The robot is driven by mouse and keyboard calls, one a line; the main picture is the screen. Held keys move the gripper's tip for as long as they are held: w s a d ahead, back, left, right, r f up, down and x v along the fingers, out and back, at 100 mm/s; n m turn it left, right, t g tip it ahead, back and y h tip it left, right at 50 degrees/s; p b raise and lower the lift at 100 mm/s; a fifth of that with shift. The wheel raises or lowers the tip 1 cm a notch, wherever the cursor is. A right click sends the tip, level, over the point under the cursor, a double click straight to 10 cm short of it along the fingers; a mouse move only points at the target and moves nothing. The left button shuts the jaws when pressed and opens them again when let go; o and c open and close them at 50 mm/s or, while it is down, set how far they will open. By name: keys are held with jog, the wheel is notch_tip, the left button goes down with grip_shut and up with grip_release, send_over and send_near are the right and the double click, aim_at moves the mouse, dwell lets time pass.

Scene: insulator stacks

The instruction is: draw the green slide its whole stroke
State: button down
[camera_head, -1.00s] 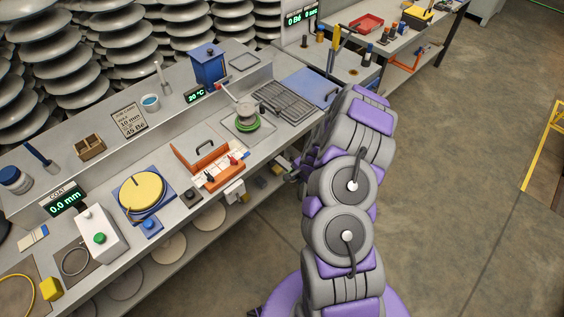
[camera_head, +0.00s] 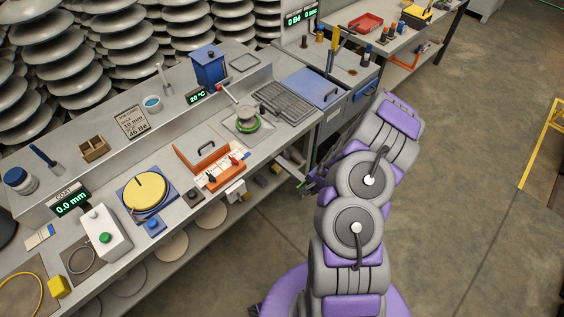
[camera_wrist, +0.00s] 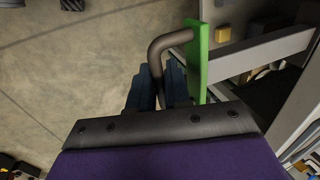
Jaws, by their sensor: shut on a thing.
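The green slide's front plate (camera_wrist: 200,62) stands upright in the wrist view, with a bent grey-brown handle (camera_wrist: 160,48) on its left side. My gripper (camera_wrist: 161,88) is shut on this handle, its dark fingers either side of the bar. A pale rail (camera_wrist: 260,52) runs from the plate to the right, towards the cabinet, so the slide stands out from it. In the head view a thin bit of the green front (camera_head: 301,183) shows beyond the bench edge, beside my arm. My gripper is mostly hidden there by my arm.
A grey cabinet with a blue lid (camera_head: 312,88) stands behind my arm. Open floor (camera_head: 460,150) lies to the right.

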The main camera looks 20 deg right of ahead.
jog(key=shift+s+d+p, duration=0.25)
jog(key=shift+s, duration=0.45)
jog(key=shift+s+d+p, duration=0.3)
jog(key=shift+s, duration=0.35)
jog(key=shift+s+d+p, duration=0.25)
jog(key=shift+s, duration=0.45)
jog(key=c, duration=0.9)
grip_release()
jog(key=shift+d, duration=0.15)
notch_tip(320, 180, up, 7)
jog(key=p, duration=0.5)
